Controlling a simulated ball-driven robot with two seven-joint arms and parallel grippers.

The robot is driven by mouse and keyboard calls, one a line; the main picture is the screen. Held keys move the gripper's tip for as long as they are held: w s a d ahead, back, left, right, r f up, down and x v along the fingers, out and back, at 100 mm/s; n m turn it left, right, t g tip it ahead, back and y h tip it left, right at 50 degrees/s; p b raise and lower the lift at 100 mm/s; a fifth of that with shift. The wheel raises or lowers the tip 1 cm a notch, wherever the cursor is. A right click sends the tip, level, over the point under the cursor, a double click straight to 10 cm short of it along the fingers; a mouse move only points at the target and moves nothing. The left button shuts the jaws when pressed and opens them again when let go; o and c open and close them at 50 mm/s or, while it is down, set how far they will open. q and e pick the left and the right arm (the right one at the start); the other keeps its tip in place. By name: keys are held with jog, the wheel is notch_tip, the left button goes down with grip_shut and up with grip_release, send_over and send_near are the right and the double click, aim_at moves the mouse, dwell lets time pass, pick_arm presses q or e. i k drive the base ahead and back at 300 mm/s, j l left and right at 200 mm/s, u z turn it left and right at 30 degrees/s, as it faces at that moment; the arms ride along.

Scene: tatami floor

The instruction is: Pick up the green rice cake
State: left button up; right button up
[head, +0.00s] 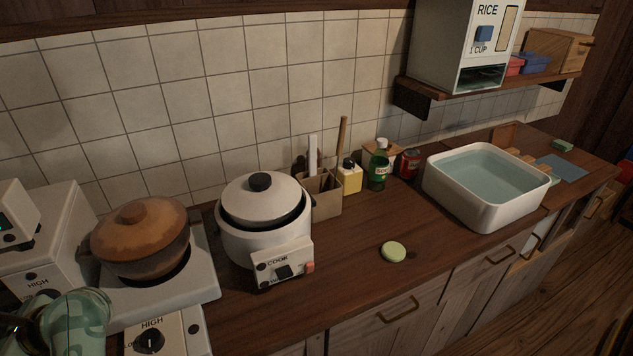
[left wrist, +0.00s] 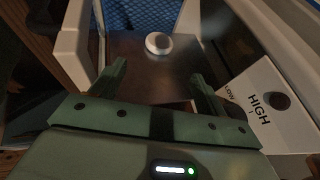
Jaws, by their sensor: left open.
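The green rice cake (head: 393,252) is a small pale green disc. It lies flat on the wooden counter, right of the rice cooker and in front of the sink basin, in the head view. My left gripper (left wrist: 158,82) is open in the left wrist view, with nothing between its two green fingers. Part of my left arm shows at the lower left of the head view. My right gripper is not in view.
A rice cooker (head: 262,220) and a brown pot (head: 140,240) on the stove stand left of the cake. Behind are a utensil box (head: 322,196), a green bottle (head: 378,168) and a red can (head: 408,163). A water-filled basin (head: 480,205) stands right. Counter around the cake is clear.

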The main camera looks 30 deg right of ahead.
aim_at(393, 251)
jog(key=k+l, duration=0.1)
jog(key=l, duration=0.25)
jog(key=k+l, duration=0.1)
jog(key=l, duration=0.25)
jog(key=k+l, duration=0.1)
jog(key=l, duration=0.25)
jog(key=k+l, duration=0.1)
jog(key=l, duration=0.25)
